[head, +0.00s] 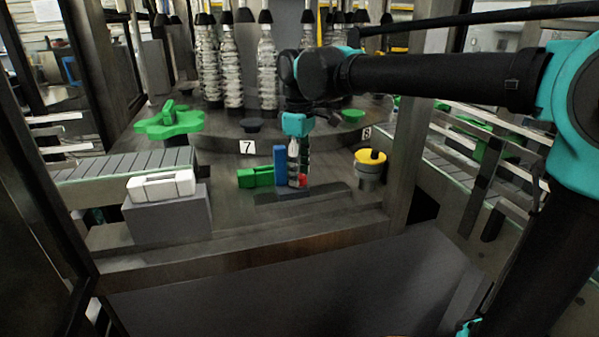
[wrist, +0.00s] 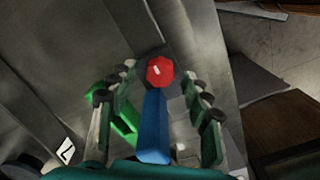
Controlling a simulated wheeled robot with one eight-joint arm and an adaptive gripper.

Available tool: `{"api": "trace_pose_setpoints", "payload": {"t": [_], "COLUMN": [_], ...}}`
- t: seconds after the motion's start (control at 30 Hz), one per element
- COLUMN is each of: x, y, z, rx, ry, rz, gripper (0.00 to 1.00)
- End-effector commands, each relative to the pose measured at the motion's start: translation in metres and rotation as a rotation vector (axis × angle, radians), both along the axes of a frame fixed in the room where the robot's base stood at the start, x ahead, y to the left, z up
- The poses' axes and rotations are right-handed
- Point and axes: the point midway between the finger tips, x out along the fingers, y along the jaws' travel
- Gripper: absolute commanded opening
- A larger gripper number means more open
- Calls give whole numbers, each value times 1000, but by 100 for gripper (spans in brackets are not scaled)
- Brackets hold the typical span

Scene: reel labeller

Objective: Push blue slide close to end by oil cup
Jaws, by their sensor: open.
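The blue slide (head: 280,165) is a narrow upright-looking blue bar on the low dark base by the number 7 plate. In the wrist view the blue slide (wrist: 153,128) runs lengthwise between my fingers, with a red knob (wrist: 160,71) beyond its far end. My gripper (head: 298,170) points down just right of the blue slide in the head view. In the wrist view my gripper (wrist: 158,92) is open, with fingers on both sides of the slide; I cannot tell whether they touch it. A yellow-topped cup (head: 371,160), possibly the oil cup, stands to the right.
A green block (head: 256,177) adjoins the blue slide on its left. A white handled piece (head: 162,185) sits on a grey block at left. A green star-shaped knob (head: 169,121) and several wrapped bottles stand behind. The front ledge is mostly clear.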

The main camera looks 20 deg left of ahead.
Motion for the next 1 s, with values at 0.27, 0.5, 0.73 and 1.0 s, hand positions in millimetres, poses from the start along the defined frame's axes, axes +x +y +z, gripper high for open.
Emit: {"api": "trace_pose_setpoints", "payload": {"t": [0.27,0.5,0.73,1.0], "x": [0,0,0,0], "y": [0,0,0,0], "z": [-7,-7,-7,-6], "rx": [0,0,0,0], "ry": [0,0,0,0], "rz": [0,0,0,-15], "gripper": [49,34,6,0]}}
